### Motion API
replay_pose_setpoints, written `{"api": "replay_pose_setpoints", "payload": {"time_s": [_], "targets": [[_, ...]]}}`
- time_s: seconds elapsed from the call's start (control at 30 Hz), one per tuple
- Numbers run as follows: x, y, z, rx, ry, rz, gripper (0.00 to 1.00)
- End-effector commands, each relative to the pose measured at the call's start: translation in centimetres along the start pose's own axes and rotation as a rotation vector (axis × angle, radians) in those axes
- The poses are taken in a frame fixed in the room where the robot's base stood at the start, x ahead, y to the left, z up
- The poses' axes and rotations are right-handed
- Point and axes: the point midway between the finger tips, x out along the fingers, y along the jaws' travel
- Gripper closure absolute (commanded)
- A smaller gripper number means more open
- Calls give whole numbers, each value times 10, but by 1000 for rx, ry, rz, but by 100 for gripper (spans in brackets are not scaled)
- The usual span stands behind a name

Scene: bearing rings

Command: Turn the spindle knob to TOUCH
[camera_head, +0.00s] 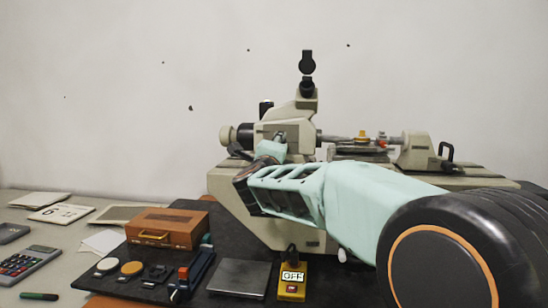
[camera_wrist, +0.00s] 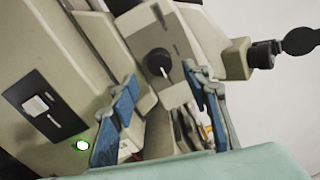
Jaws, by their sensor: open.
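The spindle knob (camera_wrist: 159,62) is round and black with a white pointer mark. It sits on the beige front of a lathe-like machine (camera_head: 270,131). The pointer points down in the wrist view. I cannot read any label around it. My gripper (camera_wrist: 159,82) is open, with its blue-padded fingers to the left and right of the knob in the picture. The knob shows between the fingertips, and I cannot tell whether they touch it. In the head view my gripper (camera_head: 268,150) is up at the machine's front.
A white rocker switch (camera_wrist: 37,105) on a black plate and a lit green button (camera_wrist: 82,145) are on the machine at left. A black eyepiece (camera_wrist: 265,54) sticks out at right. A yellow OFF box (camera_head: 291,288), a wooden case (camera_head: 168,228) and a calculator (camera_head: 30,264) lie on the bench.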

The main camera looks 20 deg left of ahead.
Motion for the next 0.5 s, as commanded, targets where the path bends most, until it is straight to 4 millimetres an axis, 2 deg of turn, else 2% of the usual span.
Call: {"api": "replay_pose_setpoints", "payload": {"time_s": [0.3,0.5], "targets": [[-57,0,1,-1,-2,0,57],[-78,0,0,-1,-1,0,57]]}}
